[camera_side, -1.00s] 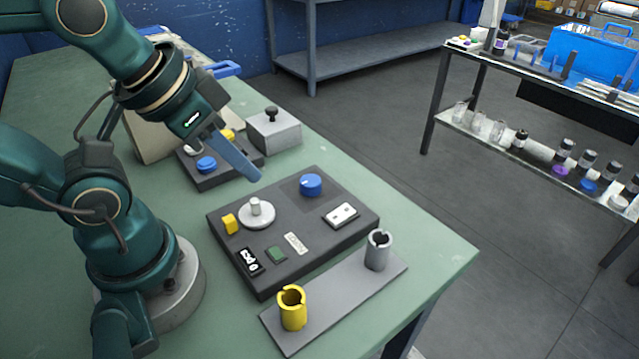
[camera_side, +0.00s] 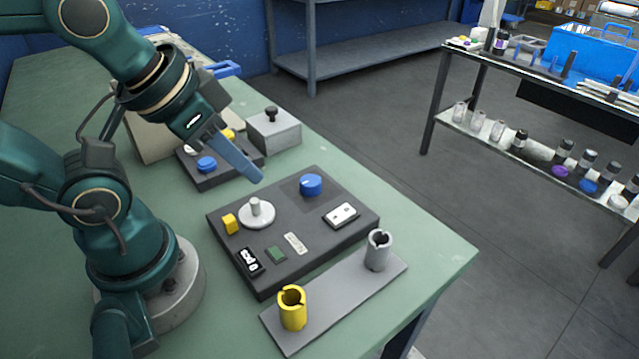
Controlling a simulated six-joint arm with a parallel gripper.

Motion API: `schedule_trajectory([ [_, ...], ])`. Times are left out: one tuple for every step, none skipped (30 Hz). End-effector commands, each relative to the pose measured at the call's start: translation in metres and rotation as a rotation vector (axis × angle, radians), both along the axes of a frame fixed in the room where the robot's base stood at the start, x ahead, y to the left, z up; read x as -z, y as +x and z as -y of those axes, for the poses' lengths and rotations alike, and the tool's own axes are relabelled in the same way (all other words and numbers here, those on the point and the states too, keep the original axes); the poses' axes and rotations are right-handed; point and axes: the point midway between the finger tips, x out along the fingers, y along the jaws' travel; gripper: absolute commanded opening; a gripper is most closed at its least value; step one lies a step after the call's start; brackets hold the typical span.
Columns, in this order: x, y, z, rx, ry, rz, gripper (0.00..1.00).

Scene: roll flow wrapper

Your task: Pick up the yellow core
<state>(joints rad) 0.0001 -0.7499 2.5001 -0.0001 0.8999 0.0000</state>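The yellow core (camera_side: 292,308) is a short upright hollow cylinder with a slot in its rim. It stands on the left end of a flat grey plate (camera_side: 335,302) near the table's front edge. A similar grey core (camera_side: 378,251) stands upright at the plate's right end. My gripper (camera_side: 258,178) is up and to the left of the cores, above the back edge of the dark control panel, well apart from the yellow core. Its blue-grey fingers overlap in this view, so its opening is hidden. No object shows at its tip.
The dark panel (camera_side: 290,262) carries a white disc with a peg (camera_side: 257,211), a blue knob (camera_side: 311,184) and a yellow block (camera_side: 230,224). Behind are a grey box with a black knob (camera_side: 273,130) and a smaller dark panel with a blue button (camera_side: 206,164). Green table is free at right.

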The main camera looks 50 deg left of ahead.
Motion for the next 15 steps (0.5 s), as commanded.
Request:
schedule_trajectory([
  [0.0,0.0,0.0,0.0,0.0,0.0,0.27],
  [0.0,0.0,0.0,0.0,0.0,0.0,0.38],
  [0.0,0.0,0.0,0.0,0.0,0.0,0.54],
  [0.0,0.0,0.0,0.0,0.0,0.0,0.65],
  [0.0,0.0,0.0,0.0,0.0,0.0,0.77],
  [0.0,0.0,0.0,0.0,0.0,0.0,0.8],
  [0.0,0.0,0.0,0.0,0.0,0.0,0.8],
  [0.0,0.0,0.0,0.0,0.0,0.0,0.8],
  [0.0,0.0,0.0,0.0,0.0,0.0,0.8],
  [0.0,0.0,0.0,0.0,0.0,0.0,0.8],
  [0.0,0.0,0.0,0.0,0.0,0.0,0.8],
  [0.0,0.0,0.0,0.0,0.0,0.0,0.8],
  [0.0,0.0,0.0,0.0,0.0,0.0,0.8],
  [0.0,0.0,0.0001,0.0,0.0,0.0,0.8],
  [0.0003,0.0003,0.0008,0.004,0.0,-0.004,0.8],
])
